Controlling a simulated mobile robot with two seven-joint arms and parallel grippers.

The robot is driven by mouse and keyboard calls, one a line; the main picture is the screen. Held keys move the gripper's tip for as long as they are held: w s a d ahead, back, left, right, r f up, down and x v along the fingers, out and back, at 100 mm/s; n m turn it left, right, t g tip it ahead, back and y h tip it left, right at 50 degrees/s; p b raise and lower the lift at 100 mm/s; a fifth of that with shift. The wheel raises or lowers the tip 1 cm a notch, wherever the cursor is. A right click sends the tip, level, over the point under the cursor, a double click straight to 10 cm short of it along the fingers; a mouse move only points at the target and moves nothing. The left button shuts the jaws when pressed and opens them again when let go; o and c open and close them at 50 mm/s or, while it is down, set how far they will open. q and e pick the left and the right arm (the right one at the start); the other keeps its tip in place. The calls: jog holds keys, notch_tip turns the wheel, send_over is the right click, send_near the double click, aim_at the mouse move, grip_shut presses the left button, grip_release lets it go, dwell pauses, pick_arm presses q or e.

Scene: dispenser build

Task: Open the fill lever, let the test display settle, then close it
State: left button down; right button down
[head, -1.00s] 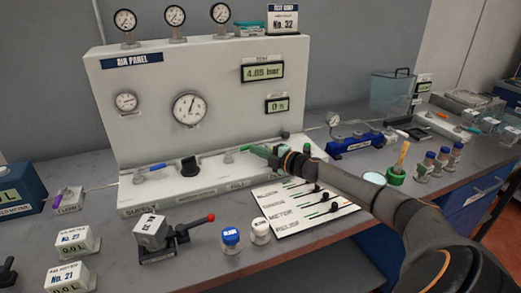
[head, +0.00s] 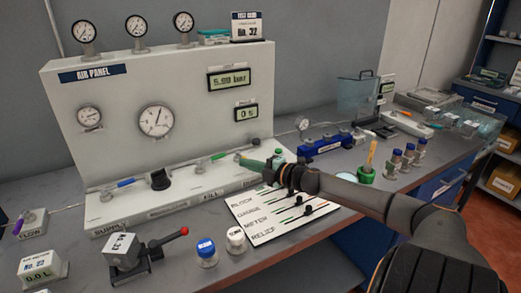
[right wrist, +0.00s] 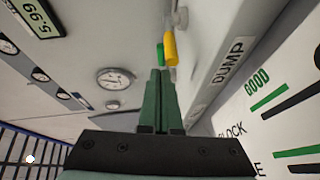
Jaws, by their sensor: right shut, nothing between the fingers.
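The air panel (head: 55,110) carries a fill lever with a green handle (head: 218,156), lying roughly along the panel's front ledge above the FILL label. My right gripper (head: 243,161) is shut and empty, its green fingertips just right of that handle, seemingly apart from it. In the right wrist view the shut fingers (right wrist: 159,85) point at a green handle (right wrist: 160,54) and a yellow handle (right wrist: 169,47), near the DUMP label. The upper display (head: 229,79) reads 5.99 bar; the lower display (head: 246,112) appears to read 0 s. My left gripper is not in view.
A blue supply lever (head: 126,182) and black regulator knob (head: 160,179) sit left on the ledge. A white card (head: 268,231) with sliders lies under my right arm. Blue-capped (head: 206,250) and white-capped jars and a red-knobbed clamp (head: 124,252) stand in front.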

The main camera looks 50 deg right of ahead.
jog(key=shift+s+d+r+p, duration=0.15)
jog(key=shift+s+p, duration=0.15)
jog(key=shift+s, duration=0.9)
jog(key=shift+s+a+r+p, duration=0.15)
jog(key=shift+s+p, duration=0.1)
jog(key=shift+s, duration=0.9)
jog(key=shift+d, duration=0.1)
